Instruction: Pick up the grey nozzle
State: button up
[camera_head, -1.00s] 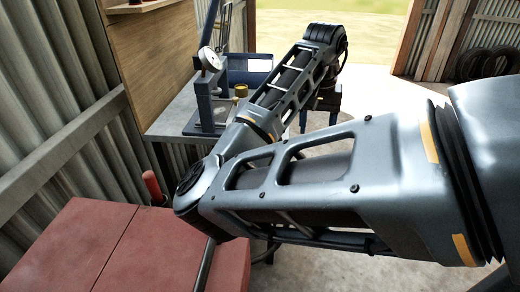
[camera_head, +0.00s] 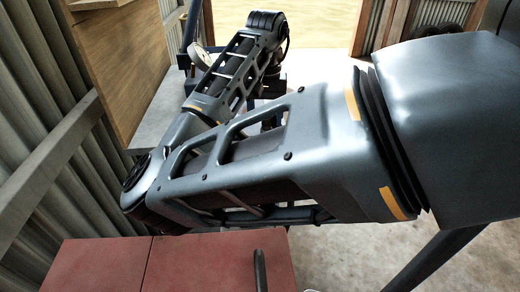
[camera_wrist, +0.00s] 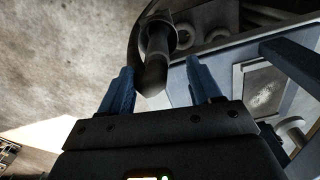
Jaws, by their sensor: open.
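In the wrist view, a dark grey nozzle (camera_wrist: 157,42) with a rounded end hangs ahead of my gripper, with a black hose curving beside it. My gripper (camera_wrist: 160,67) is open, its two blue fingers pointing toward the nozzle. The nozzle's lower end appears between the fingertips in the picture, closer to the left finger. I cannot tell how far in depth it lies between them, and no contact is clear. In the head view my own arm hides the nozzle and my gripper.
In the wrist view, a blue-edged grey bench part (camera_wrist: 235,50) lies close on the right. In the head view, a red-topped surface (camera_head: 100,268) is at the lower left, a grey bench (camera_head: 150,122) stands by the corrugated wall, and concrete floor (camera_head: 345,245) is open at right.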

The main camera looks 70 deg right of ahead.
notch_tip(320, 180, down, 7)
jog(key=shift+s+r+b, duration=0.15)
jog(key=shift+b, duration=0.15)
jog(key=shift+c, duration=0.3)
jog(key=c, duration=1.1)
jog(key=shift+o, duration=0.2)
jog(key=shift+r, duration=0.1)
